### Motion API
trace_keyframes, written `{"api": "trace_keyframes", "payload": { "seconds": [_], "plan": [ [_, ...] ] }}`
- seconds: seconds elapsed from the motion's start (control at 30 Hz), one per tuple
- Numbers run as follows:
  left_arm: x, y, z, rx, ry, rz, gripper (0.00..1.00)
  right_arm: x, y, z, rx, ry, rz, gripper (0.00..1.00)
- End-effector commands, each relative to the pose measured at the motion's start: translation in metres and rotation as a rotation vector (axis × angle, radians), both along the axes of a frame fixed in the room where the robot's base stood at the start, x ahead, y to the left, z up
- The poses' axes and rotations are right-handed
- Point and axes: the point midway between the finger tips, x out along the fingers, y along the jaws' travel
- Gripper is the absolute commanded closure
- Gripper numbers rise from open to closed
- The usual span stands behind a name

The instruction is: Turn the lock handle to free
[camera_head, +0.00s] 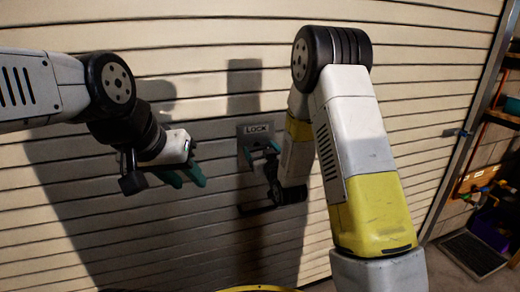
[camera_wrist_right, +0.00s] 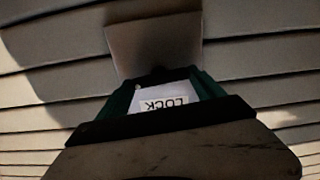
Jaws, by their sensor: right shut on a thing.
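The lock's grey plate (camera_head: 243,139) with its LOCK label (camera_head: 257,129) is on the slatted door. The label shows upside down in the right wrist view (camera_wrist_right: 163,104), framed by green fingers. My right gripper (camera_head: 262,152) is at the plate's lower part, shut on the lock handle. The handle is mostly hidden by the fingers, and its angle cannot be made out. My left gripper (camera_head: 187,174) is left of the lock, in front of the door, with its green fingers apart and nothing between them.
The pale slatted garage door (camera_head: 215,240) fills most of the view. A dark bar shows low beside my right wrist; I cannot tell what it belongs to. At the far right are shelves, a purple bin (camera_head: 490,229) and a dark mat (camera_head: 473,252) on the floor.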

Motion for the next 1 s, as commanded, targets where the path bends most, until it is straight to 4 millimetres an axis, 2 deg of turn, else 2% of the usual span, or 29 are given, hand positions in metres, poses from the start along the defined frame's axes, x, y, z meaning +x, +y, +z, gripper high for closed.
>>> {"api": "trace_keyframes", "payload": {
  "seconds": [1.0],
  "plan": [
    [0.0000,0.0000,0.0000,0.000,0.000,0.000,0.64,-0.0017,0.0044,-0.0025,-0.879,-0.285,0.003,0.63]
  ]
}}
